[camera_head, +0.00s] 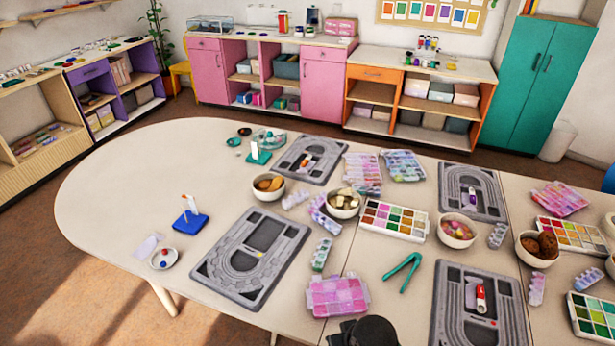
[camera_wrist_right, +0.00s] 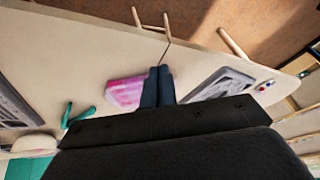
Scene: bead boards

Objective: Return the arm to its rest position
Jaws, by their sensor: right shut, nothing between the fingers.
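My right gripper (camera_wrist_right: 158,72) shows in the right wrist view as two dark fingers pressed together with nothing between them. Behind them are the table's pale top and a pink bead box (camera_wrist_right: 124,93); I cannot tell the gap to the table. In the head view, a black part of my right arm shows at the bottom edge, in front of the pink bead box (camera_head: 337,296); its fingers cannot be made out there. My left gripper is not in view.
Grey bead boards (camera_head: 212,272) lie on the table (camera_head: 110,205) among bowls (camera_head: 457,243), bead boxes and green tweezers (camera_head: 403,270). A blue block with upright sticks (camera_head: 190,222) and a small dish (camera_head: 164,259) stand at left. The table's left end is clear.

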